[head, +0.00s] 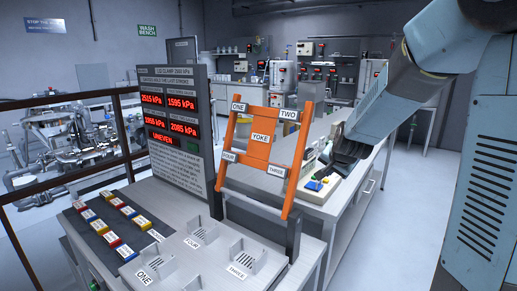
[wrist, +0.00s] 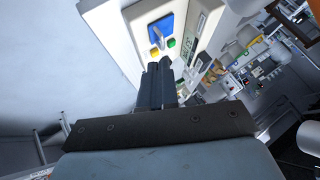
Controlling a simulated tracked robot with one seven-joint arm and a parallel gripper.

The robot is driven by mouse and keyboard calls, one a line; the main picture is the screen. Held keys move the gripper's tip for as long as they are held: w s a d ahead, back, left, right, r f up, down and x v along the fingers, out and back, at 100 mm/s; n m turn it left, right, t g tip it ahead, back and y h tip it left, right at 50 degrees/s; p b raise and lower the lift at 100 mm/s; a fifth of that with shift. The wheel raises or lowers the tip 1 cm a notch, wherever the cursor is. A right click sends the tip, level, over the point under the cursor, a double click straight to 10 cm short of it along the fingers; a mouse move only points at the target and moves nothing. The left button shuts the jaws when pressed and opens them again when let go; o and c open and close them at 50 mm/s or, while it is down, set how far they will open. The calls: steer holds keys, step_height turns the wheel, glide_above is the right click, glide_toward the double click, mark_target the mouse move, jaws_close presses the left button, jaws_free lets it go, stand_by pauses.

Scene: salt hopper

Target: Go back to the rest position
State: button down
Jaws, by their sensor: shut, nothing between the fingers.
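My gripper (head: 338,160) shows in the head view at the end of my arm, which comes in from the upper right. It is above a bench at the right of the orange yoke. In the wrist view my gripper (wrist: 162,68) has its dark fingers together with nothing between them. Beyond the fingertips is a pale box (wrist: 125,25) with a blue switch plate (wrist: 160,30) and small yellow and green parts. In the head view a small blue and yellow control (head: 318,184) lies just below my gripper; contact cannot be told.
The orange yoke frame (head: 262,138) stands upright between my arm and the display panel (head: 162,120), which reads UNEVEN. A railing and piping are at left. Floor is clear near the lower right.

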steer(key=s+r+n+g, duration=0.1)
steer(key=s+r+n, duration=0.2)
steer(key=s, duration=1.3)
steer(key=s+r+n+g, duration=0.2)
steer(key=s+r+n, duration=0.2)
steer(key=s, duration=1.2)
steer(key=shift+d+r+n, duration=0.3)
steer(key=shift+d+r, duration=0.1)
steer(key=shift+r, duration=0.8)
steer(key=shift+s, duration=0.15)
